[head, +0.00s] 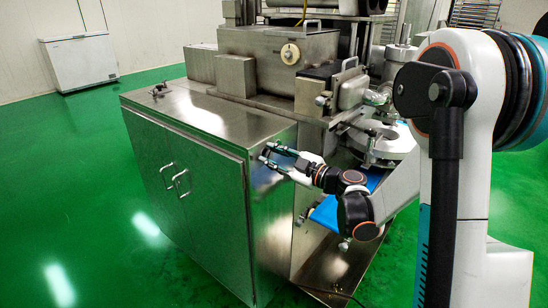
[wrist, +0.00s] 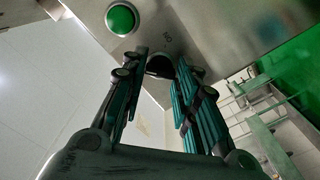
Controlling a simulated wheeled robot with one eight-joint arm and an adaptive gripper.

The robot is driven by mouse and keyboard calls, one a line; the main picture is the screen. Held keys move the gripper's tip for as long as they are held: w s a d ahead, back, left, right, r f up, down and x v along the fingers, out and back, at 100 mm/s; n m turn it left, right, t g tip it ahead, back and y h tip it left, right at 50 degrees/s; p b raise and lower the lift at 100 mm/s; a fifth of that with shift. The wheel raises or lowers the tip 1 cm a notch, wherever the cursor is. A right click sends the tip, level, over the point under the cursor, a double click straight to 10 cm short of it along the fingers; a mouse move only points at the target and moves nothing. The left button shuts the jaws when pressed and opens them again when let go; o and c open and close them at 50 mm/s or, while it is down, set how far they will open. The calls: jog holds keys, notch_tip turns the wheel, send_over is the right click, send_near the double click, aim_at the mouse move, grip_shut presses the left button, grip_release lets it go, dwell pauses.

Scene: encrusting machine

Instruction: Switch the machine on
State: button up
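The machine's stainless steel cabinet (head: 190,180) stands at the centre of the head view. In the wrist view its metal panel (wrist: 225,30) carries a green round button (wrist: 122,18) and a dark knob (wrist: 160,66) with a small marking beside it. My gripper (head: 267,153) is at the cabinet's right-hand side face. It also shows in the wrist view (wrist: 162,58), its two fingers apart with the dark knob in the gap between their tips. I cannot tell whether a finger touches the knob. The button and knob do not show in the head view.
The upper machine housing (head: 275,55) sits on the cabinet. A blue conveyor belt (head: 325,214) lies below and right of my gripper. A white chest freezer (head: 80,62) stands at the back left wall. The green floor on the left is clear.

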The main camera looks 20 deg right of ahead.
dwell(0.4)
jog(key=m, duration=0.4)
jog(key=shift+m, duration=0.4)
jog(key=shift+m+b, duration=0.5)
jog(key=shift+m, duration=6)
jog(key=o, duration=1)
jog(key=shift+d, duration=0.1)
jog(key=shift+o, duration=0.2)
